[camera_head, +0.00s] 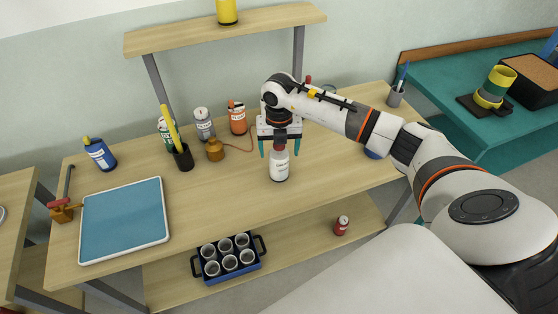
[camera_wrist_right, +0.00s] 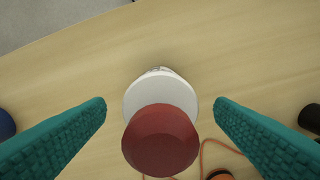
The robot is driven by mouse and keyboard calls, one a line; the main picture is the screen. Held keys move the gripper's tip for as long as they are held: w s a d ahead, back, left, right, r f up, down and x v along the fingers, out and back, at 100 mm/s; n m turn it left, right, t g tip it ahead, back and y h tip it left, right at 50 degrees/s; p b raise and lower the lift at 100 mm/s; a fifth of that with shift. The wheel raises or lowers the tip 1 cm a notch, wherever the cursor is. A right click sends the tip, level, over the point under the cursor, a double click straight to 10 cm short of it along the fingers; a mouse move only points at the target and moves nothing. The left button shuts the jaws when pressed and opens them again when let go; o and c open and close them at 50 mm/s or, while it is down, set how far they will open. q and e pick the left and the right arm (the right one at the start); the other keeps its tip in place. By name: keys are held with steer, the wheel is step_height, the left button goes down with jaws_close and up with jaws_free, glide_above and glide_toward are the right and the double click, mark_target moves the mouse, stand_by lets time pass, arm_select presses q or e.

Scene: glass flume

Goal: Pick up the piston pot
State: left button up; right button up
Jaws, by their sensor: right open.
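The white labelled pot with a dark red top (camera_head: 279,168), which seems to be the piston pot, stands upright on the wooden bench. Its label is too small to read. My right gripper (camera_head: 280,150) points down above it, open, with teal fingers on either side of its top. In the right wrist view the pot's red top (camera_wrist_right: 160,140) and white shoulder (camera_wrist_right: 160,92) lie between the open fingers, with a gap on each side. My left gripper is not in view.
A brass-coloured pot with a cord (camera_head: 215,149), an orange can (camera_head: 237,118), a grey can (camera_head: 204,124) and a dark pen cup (camera_head: 183,158) stand to the left. A blue-topped tray (camera_head: 125,220) lies at the bench's left. The bench front is clear.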

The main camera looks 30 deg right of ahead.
steer(key=shift+f, duration=0.9)
steer(key=shift+c, duration=0.5)
steer(key=c, duration=1.3)
